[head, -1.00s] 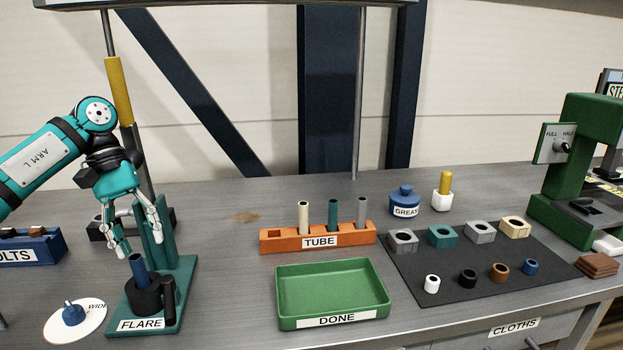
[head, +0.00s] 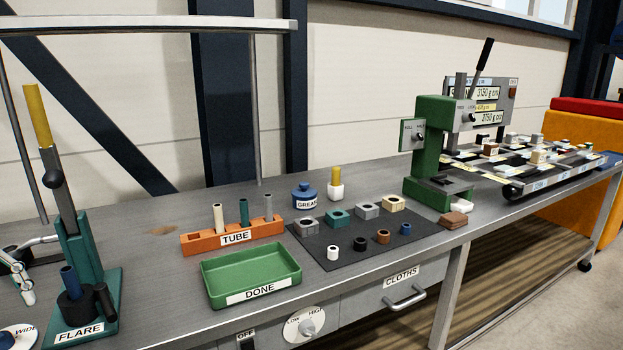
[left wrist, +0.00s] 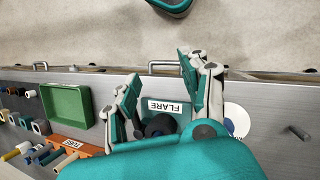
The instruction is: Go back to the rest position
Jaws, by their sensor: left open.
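My left gripper is only partly visible at the left edge of the head view (head: 22,276). In the left wrist view its fingers (left wrist: 160,78) are spread and empty, in line with the teal flare press (head: 82,300). The press holds an upright blue tube (head: 69,281) in its black holder (head: 74,308); the black holder also shows in the left wrist view (left wrist: 160,124). No tube is between the fingers. My right gripper is in neither view.
The green DONE tray (head: 210,283) is empty. Behind it stands the orange tube rack (head: 190,245) with several tubes. A dark mat (head: 345,240) with blocks and rings lies to its right. A green press (head: 432,150) stands further right. Bare bench shows behind the rack.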

